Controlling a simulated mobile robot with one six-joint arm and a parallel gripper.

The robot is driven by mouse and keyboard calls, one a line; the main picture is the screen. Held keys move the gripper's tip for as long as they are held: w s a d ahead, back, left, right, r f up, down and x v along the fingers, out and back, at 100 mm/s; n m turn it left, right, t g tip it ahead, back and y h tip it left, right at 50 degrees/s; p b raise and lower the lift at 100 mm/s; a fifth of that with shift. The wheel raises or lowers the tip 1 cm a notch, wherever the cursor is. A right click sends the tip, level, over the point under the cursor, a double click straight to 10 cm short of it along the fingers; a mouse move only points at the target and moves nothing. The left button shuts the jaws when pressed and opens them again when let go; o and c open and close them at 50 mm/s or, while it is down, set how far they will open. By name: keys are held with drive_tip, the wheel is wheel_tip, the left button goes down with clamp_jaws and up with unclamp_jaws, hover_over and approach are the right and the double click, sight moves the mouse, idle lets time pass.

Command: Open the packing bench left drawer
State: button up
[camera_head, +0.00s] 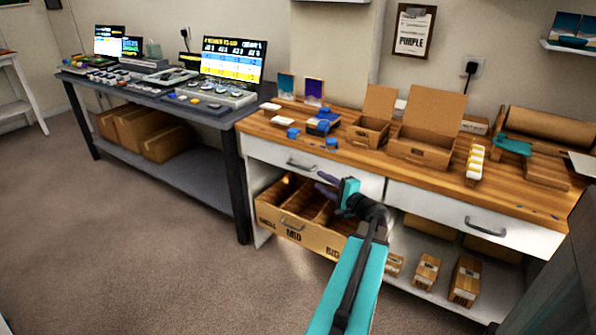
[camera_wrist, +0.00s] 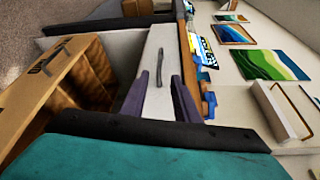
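The packing bench (camera_head: 400,175) has a white left drawer (camera_head: 262,152) under its wooden top. This drawer looks shut, its front flush with the bench. Its dark bar handle (camera_head: 301,165) is clear in the head view. In the wrist view, the drawer front (camera_wrist: 158,45) is turned on its side and the handle (camera_wrist: 160,68) appears ahead of my gripper, between the fingers. My gripper (camera_head: 328,184) is in front of the drawer's right part. In the wrist view my gripper (camera_wrist: 160,82) has its two purple fingers apart, with nothing held. I see no contact with the handle.
The right drawer (camera_head: 455,215) looks shut. Small boxes (camera_head: 427,270) sit on the lower shelf. Open cartons (camera_head: 424,150) and blue items (camera_head: 293,133) are on the bench top. Floor at the left is clear.

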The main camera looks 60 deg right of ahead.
sight(303, 169)
drive_tip(key=shift+w, duration=0.1)
drive_tip(key=shift+x, duration=6.8)
